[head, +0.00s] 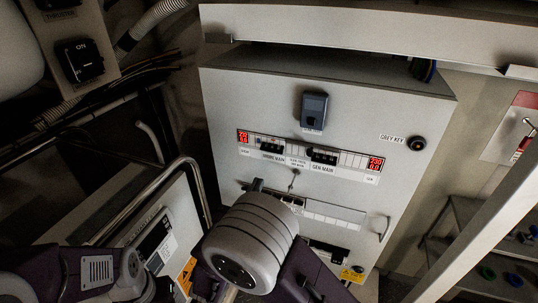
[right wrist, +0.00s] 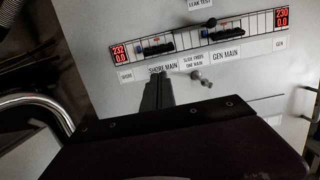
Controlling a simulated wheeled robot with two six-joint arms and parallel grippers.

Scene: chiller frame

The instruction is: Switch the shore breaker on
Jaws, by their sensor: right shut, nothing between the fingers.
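The shore breaker (head: 270,146) is a dark switch block in the strip on the grey panel, above the label SHORE MAIN. It also shows in the right wrist view (right wrist: 155,49); I cannot tell its lever position. My right gripper (head: 257,184) is shut and empty, below the shore breaker in the head view. In the right wrist view its fingertips (right wrist: 158,76) overlap the lower edge of the SHORE MAIN label; contact with the panel cannot be told. My left gripper is not in view.
The generator breaker (right wrist: 222,36) sits right of the shore breaker. A small slide knob (right wrist: 196,75) is between them, below the strip. Red displays flank the strip. A grey box (head: 313,110) and a GREY KEY switch (head: 417,143) are higher. A bent metal rail (head: 197,185) stands left.

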